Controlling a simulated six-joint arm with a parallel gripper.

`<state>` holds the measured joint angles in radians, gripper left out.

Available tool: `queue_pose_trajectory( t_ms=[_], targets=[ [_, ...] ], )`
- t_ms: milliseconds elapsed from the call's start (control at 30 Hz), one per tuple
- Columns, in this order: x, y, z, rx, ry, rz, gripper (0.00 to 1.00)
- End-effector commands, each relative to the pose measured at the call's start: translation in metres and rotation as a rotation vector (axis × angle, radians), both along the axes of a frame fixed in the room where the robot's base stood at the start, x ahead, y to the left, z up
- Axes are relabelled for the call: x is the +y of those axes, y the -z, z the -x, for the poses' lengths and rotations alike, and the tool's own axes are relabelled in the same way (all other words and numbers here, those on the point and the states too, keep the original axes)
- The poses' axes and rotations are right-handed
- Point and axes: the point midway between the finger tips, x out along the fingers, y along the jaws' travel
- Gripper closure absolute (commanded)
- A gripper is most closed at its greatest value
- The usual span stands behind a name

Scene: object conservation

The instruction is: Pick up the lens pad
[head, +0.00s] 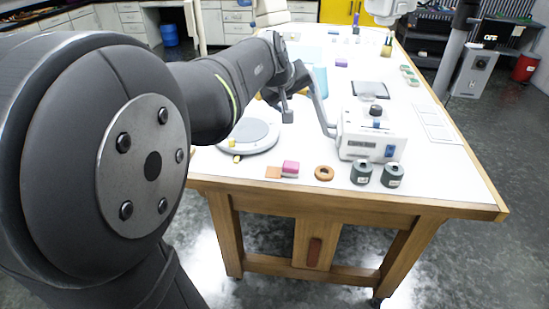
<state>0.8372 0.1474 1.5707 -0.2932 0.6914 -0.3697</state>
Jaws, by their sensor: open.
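I cannot tell for sure which item is the lens pad. A small pink block (291,168) and a flat tan piece (273,172) lie side by side near the table's front edge. My gripper (287,116) is small in view at the end of my arm, above the table beside a round grey disc (249,133). It is open, and nothing shows held in it. It is behind the pink block and the tan piece, apart from both. My wrist hides part of the table behind it.
A brown ring (324,173) and two dark cylinders (361,172) (392,175) stand along the front edge. A white device (372,136) stands right of my gripper. Small items lie farther back on the white table (452,178). The front right corner is clear.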

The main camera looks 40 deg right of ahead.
Motion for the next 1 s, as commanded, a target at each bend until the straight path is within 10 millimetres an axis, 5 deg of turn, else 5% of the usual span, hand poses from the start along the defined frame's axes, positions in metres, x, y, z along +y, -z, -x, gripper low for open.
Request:
queue_pose_trajectory(
  t_ms=[100, 333, 533, 1000],
  targets=[
    [0.012, 0.028, 0.032, -0.065, 0.154, -0.231, 0.25],
    [0.042, 0.054, 0.058, -0.165, 0.324, -0.546, 0.25],
    [0.046, 0.07, 0.055, -0.182, 0.35, -0.606, 0.25],
    [0.024, 0.158, 0.025, -0.18, 0.348, -0.602, 0.25]
  ],
)
